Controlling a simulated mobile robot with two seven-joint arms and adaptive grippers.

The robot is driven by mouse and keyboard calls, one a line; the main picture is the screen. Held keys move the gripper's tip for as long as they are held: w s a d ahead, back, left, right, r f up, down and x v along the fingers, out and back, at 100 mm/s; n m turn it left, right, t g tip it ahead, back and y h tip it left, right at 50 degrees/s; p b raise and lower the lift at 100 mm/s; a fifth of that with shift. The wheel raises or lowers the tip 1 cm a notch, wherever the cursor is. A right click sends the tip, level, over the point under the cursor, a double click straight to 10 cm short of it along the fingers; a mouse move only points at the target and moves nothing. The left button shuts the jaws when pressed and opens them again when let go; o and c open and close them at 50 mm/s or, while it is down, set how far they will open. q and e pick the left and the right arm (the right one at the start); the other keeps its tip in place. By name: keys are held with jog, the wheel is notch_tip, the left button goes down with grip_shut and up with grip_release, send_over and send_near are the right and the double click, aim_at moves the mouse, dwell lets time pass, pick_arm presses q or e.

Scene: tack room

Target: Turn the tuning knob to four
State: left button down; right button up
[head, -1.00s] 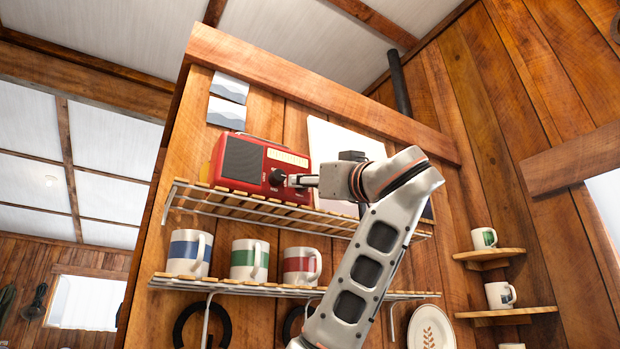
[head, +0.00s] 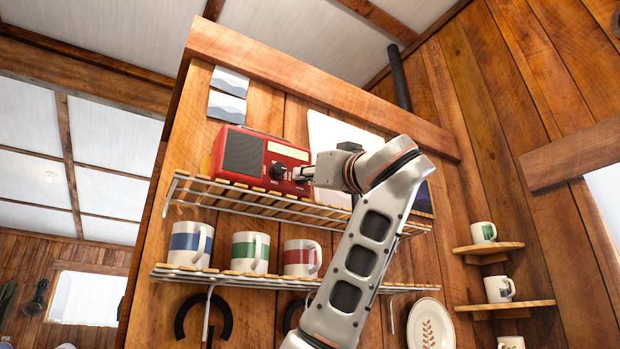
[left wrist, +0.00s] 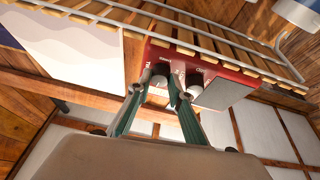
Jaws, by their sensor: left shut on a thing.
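A red radio (head: 226,168) with a dark speaker grille stands on the upper slatted shelf. Two knobs are on its front. The left, dark knob (head: 277,171) is free and also shows in the left wrist view (left wrist: 194,83). My left gripper (head: 304,175) is at the right knob, the one farther from the grille, which I take as the tuning knob. In the left wrist view the gripper (left wrist: 157,88) is shut on this tuning knob (left wrist: 160,74), a finger on each side. The scale around it is too small and partly covered to read. My right gripper is not in view.
The upper shelf (head: 240,203) has a wire rim in front of the radio. Below, a lower shelf (head: 240,280) holds striped mugs (head: 250,251). A pale picture (head: 325,130) is behind my wrist. Small corner shelves (head: 488,249) with mugs are at the right.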

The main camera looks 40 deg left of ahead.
pick_arm(q)
jog(key=shift+s+m+t+h+b, duration=0.1)
jog(key=shift+m+t+h+b, duration=0.35)
jog(key=shift+m, duration=0.9)
jog(key=shift+s+m+t+h+b, duration=0.1)
jog(key=shift+m+t+h+b, duration=0.45)
jog(key=shift+m, duration=0.85)
jog(key=shift+m+t+h+b, duration=0.1)
jog(key=shift+m+t+h, duration=0.2)
jog(key=shift+m+t, duration=0.75)
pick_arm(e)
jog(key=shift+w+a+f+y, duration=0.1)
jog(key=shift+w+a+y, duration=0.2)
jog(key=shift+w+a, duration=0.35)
pick_arm(q)
jog(key=shift+r+m+g, duration=0.1)
jog(key=shift+m+g, duration=0.35)
jog(key=shift+m, duration=0.05)
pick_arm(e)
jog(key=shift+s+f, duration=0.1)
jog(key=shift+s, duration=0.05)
pick_arm(q)
jog(key=c, duration=1.9)
grip_release()
jog(key=shift+o, duration=0.4)
jog(key=shift+a, duration=0.1)
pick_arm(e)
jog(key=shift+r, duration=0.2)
